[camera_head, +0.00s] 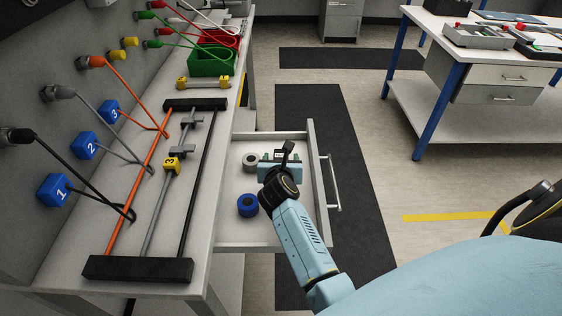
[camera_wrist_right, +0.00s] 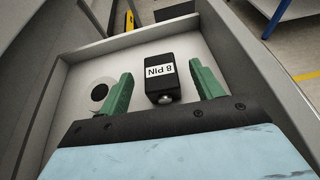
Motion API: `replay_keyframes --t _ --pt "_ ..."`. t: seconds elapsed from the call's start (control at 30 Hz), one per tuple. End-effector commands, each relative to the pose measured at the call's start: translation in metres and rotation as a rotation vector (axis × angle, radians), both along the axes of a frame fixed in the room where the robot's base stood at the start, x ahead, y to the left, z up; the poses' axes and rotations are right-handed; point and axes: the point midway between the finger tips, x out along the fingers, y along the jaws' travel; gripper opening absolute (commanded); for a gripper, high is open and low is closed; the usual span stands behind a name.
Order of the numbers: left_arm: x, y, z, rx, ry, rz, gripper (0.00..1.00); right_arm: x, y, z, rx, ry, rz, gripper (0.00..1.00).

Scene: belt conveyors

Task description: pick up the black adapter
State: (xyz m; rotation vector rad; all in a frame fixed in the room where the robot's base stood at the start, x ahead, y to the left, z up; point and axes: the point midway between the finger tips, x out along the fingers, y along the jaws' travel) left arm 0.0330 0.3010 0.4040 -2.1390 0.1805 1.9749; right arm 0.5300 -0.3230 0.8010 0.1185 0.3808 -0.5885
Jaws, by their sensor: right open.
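The fingers are apart, with a gap to the adapter on each side, and hold nothing. In the head view my right gripper (camera_head: 281,156) is over the drawer and hides most of the adapter. My left gripper is not in view.
A grey tape roll (camera_head: 250,160) and a blue tape roll (camera_head: 247,205) lie in the drawer, left of my gripper. The drawer walls close in around it. The bench (camera_head: 215,160) with cables and rods stands at the left. A second table (camera_head: 470,60) is far right.

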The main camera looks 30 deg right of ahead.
Motion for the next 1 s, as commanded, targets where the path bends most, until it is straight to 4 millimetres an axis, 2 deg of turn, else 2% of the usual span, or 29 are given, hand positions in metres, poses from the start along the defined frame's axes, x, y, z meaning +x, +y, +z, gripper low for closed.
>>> replay_keyframes --t 0.3,0.63,1.0 --pt "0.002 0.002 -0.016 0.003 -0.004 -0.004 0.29 0.035 -0.023 -0.013 -0.004 0.0 0.0 0.65" --pt "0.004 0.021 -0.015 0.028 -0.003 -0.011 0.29 0.041 -0.027 -0.014 -0.001 0.001 0.0 0.65" --pt "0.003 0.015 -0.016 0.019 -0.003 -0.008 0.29 0.041 -0.027 -0.014 -0.001 0.001 0.0 0.18"
